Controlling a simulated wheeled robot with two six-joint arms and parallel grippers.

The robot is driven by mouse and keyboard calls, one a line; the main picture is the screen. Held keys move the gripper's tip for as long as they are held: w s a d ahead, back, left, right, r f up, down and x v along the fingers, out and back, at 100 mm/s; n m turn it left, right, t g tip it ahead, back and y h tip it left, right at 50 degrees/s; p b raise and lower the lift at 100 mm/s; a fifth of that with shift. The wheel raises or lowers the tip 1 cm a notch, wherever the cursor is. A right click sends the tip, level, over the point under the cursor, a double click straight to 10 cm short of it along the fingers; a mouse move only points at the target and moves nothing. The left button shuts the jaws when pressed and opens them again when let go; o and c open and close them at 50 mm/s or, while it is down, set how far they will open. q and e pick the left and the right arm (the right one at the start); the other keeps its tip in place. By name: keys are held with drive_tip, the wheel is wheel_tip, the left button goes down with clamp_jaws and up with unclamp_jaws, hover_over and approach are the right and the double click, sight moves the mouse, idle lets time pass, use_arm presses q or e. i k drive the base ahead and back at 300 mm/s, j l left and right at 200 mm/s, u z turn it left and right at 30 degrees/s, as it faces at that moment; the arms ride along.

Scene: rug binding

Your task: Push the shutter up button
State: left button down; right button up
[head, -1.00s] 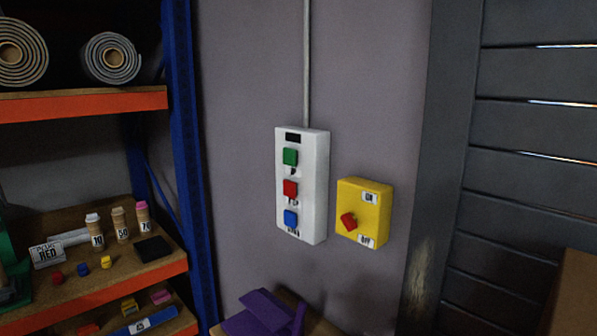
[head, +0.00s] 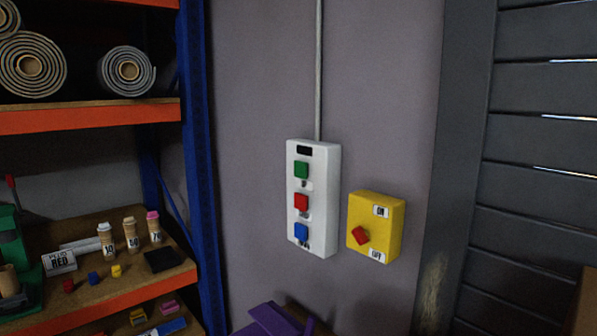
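A white control box (head: 321,215) is mounted on the grey wall in the middle of the head view. It carries a green button (head: 301,170) at the top, a red button (head: 301,202) in the middle and a blue button (head: 301,231) at the bottom. The small labels under the buttons are too blurred to read. The grey slatted shutter (head: 540,180) is at the right. Neither of my grippers is in view.
A yellow switch box (head: 390,236) with a red knob, marked ON and OFF, sits right of the control box. A shelf rack with a blue post (head: 198,150) stands at the left, holding rolls (head: 126,71) and small items. Purple pieces (head: 272,322) lie at the bottom.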

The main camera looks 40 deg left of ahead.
sight(301, 169)
drive_tip(key=i+j+z, duration=0.1)
drive_tip(key=j, duration=1.05)
drive_tip(key=j+z, duration=0.1)
drive_tip(key=j, duration=1.1)
